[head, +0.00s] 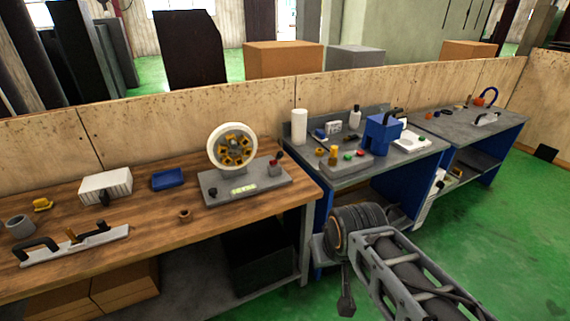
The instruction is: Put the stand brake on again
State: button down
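A grey stand (222,192) with a yellow-green label sits on the wooden bench. It carries an upright wheel (254,150) with a pale rim and several yellow parts inside. At the right end of its base is a small lever (280,156) with a dark tip and a red part, probably the stand brake; its setting is too small to tell. My arm reaches in from the lower right. A dark end piece, seemingly my gripper (346,303), hangs low in front of the benches, well apart from the stand. Its fingers cannot be made out.
The wooden bench (150,232) also holds a ribbed white block (106,186), a blue tray (168,179), a small brown ring (185,215), a grey cup (20,226) and a long handled tool (75,245). Grey-topped blue benches (400,157) stand to the right. Green floor (500,240) is open at right.

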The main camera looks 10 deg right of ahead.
aim_at(280, 154)
jog(key=u, duration=0.15)
jog(key=i, duration=0.85)
jog(key=u, duration=0.6)
